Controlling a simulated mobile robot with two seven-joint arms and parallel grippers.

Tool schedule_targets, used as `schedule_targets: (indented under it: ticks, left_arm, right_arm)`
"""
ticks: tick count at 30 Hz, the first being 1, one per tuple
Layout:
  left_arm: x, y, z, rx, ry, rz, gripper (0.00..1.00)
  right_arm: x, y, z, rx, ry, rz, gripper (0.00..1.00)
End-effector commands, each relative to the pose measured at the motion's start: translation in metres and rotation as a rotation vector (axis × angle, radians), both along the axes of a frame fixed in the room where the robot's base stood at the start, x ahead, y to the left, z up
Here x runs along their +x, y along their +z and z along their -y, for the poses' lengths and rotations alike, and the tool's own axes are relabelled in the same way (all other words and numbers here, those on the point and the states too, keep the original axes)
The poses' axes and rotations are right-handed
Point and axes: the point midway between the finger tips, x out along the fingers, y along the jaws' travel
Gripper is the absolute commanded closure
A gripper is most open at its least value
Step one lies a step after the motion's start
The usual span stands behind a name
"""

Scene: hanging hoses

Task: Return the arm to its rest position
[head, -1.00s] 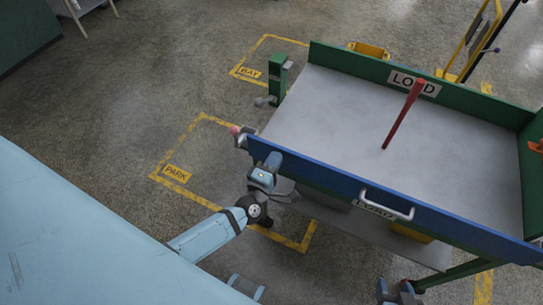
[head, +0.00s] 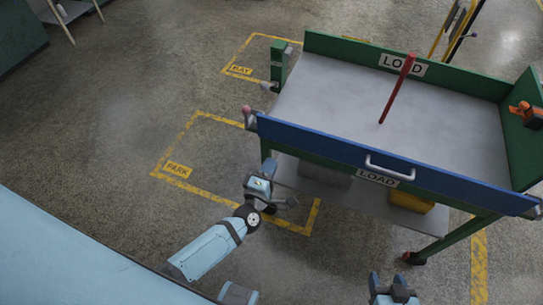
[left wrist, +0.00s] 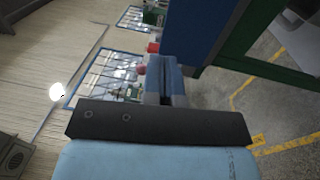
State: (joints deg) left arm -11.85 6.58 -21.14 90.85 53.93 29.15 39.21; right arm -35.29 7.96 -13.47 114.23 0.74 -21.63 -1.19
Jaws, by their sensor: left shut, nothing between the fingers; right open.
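My left arm comes in from the lower left in the head view. Its gripper (head: 287,202) is shut and empty, low beside the left front of the cart, in front of its lower shelf in the picture. I cannot tell whether it touches the cart. In the left wrist view, my own blue and black wrist parts fill the lower middle. My right gripper (head: 394,290) shows only partly at the bottom edge of the head view, in front of the cart, and is open. Most of the right arm is outside the picture.
The cart has a grey top (head: 330,95), a blue front board (head: 330,148) with a handle (head: 390,168), and green legs. A red rod (head: 398,88) stands over its top. A yellow bin (head: 411,201) sits below.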

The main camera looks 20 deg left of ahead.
Motion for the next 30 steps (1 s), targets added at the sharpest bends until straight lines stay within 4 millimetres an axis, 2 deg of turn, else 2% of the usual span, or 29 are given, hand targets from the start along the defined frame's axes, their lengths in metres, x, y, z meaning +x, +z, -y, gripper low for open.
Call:
schedule_targets:
  ticks: [8,11,14,17,18,22,24,27,30]
  left_arm:
    - [-0.001,0.001,0.002,0.014,-0.007,-0.002,1.0]
    - [-0.016,0.005,0.008,0.133,-0.059,-0.026,1.0]
    - [-0.046,0.011,0.019,0.409,-0.172,-0.073,1.0]
    - [-0.085,0.012,0.024,0.77,-0.305,-0.138,1.0]
    - [-0.101,0.011,0.023,0.914,-0.355,-0.166,1.0]
    - [-0.144,0.008,0.01,1.31,-0.492,-0.254,1.0]
    - [-0.16,0.006,0.001,1.459,-0.546,-0.293,1.0]
    - [-0.173,0.004,-0.008,1.582,-0.59,-0.329,1.0]
    - [-0.175,0.004,-0.009,1.6,-0.596,-0.334,1.0]
  right_arm:
    - [0.0,0.001,0.0,-0.001,0.001,0.0,0.44]
    - [0.001,0.007,0.0,-0.002,0.0,0.002,0.44]
    - [0.002,0.017,0.001,-0.003,0.0,0.003,0.44]
    - [0.002,0.028,0.002,-0.005,-0.002,0.005,0.44]
    - [0.002,0.031,0.003,-0.005,-0.003,0.007,0.44]
    - [0.001,0.04,0.005,-0.008,-0.007,0.007,0.44]
    - [0.001,0.042,0.005,-0.008,-0.008,0.007,0.44]
    - [0.001,0.044,0.005,-0.007,-0.008,0.007,0.44]
    - [0.001,0.044,0.005,-0.007,-0.009,0.007,0.44]
